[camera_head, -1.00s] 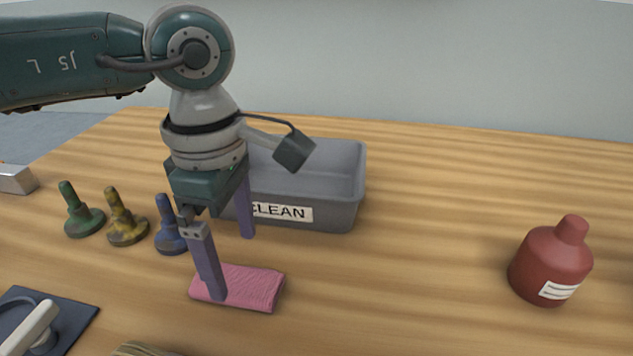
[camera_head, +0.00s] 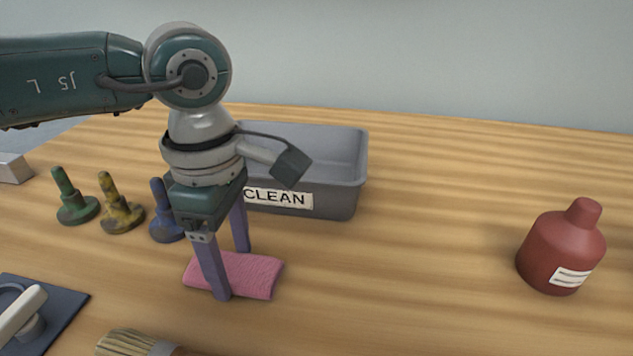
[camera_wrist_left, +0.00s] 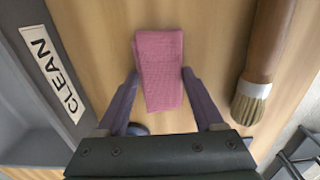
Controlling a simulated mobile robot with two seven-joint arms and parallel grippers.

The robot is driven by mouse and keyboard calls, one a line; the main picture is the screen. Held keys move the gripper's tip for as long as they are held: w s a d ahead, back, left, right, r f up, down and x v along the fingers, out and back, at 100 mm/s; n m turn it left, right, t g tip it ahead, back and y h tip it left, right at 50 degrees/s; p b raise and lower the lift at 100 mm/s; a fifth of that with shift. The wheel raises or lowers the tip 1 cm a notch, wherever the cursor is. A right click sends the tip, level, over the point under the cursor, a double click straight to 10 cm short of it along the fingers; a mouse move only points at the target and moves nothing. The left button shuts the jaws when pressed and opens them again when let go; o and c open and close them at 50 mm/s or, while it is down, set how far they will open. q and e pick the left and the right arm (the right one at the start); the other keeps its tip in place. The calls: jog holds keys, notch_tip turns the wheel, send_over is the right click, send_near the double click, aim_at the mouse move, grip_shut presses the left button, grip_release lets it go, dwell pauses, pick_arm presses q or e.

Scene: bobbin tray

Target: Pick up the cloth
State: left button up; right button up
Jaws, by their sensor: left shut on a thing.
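The pink folded cloth (camera_head: 262,272) lies on the wooden table in front of the grey bin. My left gripper (camera_head: 232,274) points down over it, one finger at its near side and one at its far side, shut on the cloth. In the left wrist view the cloth (camera_wrist_left: 160,95) sits between the two fingertips (camera_wrist_left: 160,74), which touch its side edges. The cloth appears to rest on the table. My right gripper is not in view.
The grey bin (camera_head: 345,200) labelled CLEAN stands just behind my gripper. Green (camera_head: 75,208), yellow (camera_head: 120,215) and blue (camera_head: 162,225) bobbins stand to the left. A brush (camera_head: 135,343) lies in front. A red bottle (camera_head: 562,250) stands right, with clear table between.

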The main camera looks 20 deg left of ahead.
aim_at(232, 262)
pick_arm(q)
jog(key=c, duration=0.3)
jog(key=shift+c, duration=0.2)
notch_tip(232, 262, up, 20)
dwell(0.4)
